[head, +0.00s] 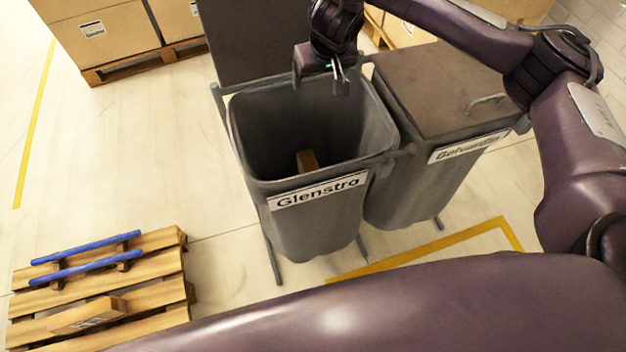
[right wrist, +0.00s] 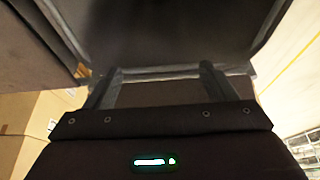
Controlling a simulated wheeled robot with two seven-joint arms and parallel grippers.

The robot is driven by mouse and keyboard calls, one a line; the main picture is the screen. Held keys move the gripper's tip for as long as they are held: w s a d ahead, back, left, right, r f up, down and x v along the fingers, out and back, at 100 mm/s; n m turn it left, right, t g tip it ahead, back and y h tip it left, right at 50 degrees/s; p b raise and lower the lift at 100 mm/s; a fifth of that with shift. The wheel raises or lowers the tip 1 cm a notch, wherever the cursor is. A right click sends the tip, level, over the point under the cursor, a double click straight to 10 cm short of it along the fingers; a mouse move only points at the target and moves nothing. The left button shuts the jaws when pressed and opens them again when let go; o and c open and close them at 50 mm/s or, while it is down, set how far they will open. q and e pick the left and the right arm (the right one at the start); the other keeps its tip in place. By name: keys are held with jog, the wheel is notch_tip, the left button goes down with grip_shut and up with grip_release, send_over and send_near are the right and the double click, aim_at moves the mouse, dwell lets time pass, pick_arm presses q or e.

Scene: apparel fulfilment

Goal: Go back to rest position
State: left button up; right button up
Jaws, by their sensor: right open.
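My right gripper (head: 322,82) hangs over the back of the open grey bin (head: 315,222) labelled "Glenstro" in the head view. It is open, with nothing between its fingers. In the right wrist view its two fingers (right wrist: 160,90) stand apart in front of a dark grey bin surface. A small brown box (head: 307,160) lies inside the open bin. My left gripper is out of the head view; a large purple arm link of mine crosses the bottom of the picture.
A second grey bin (head: 419,190) with a closed lid (head: 440,88) stands close at the right. The open bin's lid (head: 262,38) is raised behind it. Stacked cartons (head: 100,35) stand upper left.

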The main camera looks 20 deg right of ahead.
jog(key=p+v, duration=0.1)
jog(key=v, duration=0.2)
jog(key=shift+s+r, duration=0.1)
jog(key=shift+r, duration=0.1)
